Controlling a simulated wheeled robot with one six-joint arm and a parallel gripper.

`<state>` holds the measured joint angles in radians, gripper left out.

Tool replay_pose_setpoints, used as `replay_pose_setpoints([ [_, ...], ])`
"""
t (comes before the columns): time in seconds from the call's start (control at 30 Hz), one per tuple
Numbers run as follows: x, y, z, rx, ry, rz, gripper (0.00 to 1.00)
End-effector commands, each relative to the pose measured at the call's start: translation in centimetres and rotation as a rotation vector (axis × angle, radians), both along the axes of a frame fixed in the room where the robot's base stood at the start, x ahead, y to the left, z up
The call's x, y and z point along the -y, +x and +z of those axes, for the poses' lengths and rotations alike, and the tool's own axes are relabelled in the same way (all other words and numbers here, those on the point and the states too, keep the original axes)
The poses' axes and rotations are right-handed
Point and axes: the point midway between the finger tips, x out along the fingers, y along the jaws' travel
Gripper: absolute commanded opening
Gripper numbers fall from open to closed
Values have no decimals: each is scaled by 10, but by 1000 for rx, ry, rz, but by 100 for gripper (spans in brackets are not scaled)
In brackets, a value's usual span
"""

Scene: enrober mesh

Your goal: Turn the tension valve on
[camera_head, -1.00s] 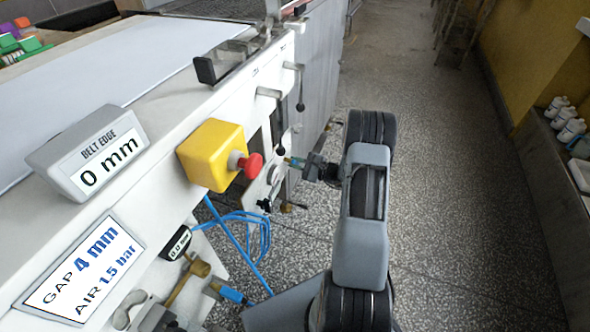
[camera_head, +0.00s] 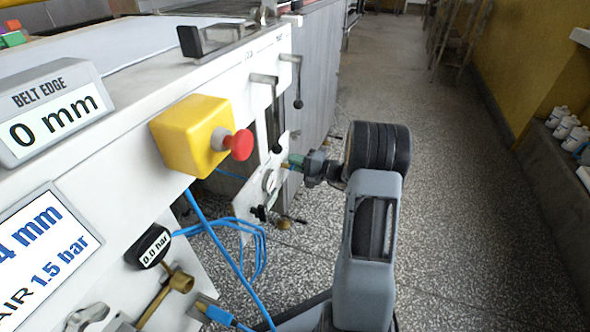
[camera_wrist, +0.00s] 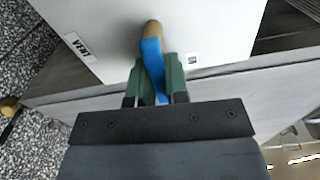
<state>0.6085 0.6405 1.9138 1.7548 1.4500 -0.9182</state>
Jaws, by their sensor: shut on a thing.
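A blue valve handle (camera_wrist: 152,58) with a brass end (camera_wrist: 152,28) stands on a white plate (camera_wrist: 205,25) in the wrist view. The plate bears a label reading "VENT" (camera_wrist: 80,47) at left and a small, unreadable label (camera_wrist: 192,58) at right. My gripper (camera_wrist: 155,82) is shut on the blue handle, with green fingers on either side. In the head view my gripper (camera_head: 292,161) reaches left to the machine's side, and the handle is not clear there. A small gauge (camera_head: 150,246) reads 0.0 bar.
A yellow box with a red button (camera_head: 238,144) juts out left of my gripper. Blue hoses (camera_head: 225,250) hang below it. Black-knobbed levers (camera_head: 298,90) stick out farther along the machine. A display (camera_head: 50,120) reads "BELT EDGE 0 mm". The aisle floor (camera_head: 460,200) at right is clear.

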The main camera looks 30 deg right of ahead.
Motion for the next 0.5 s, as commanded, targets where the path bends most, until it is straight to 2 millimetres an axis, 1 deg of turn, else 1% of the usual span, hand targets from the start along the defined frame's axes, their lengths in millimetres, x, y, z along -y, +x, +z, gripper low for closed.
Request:
replay_pose_setpoints([
  [0.03, 0, 0, -2, 13, -16, 0, 0],
  [0.2, 0, 0, 1, 45, -51, -1, 0],
  [0.5, 0, 0, 3, 63, -70, -1, 0],
])
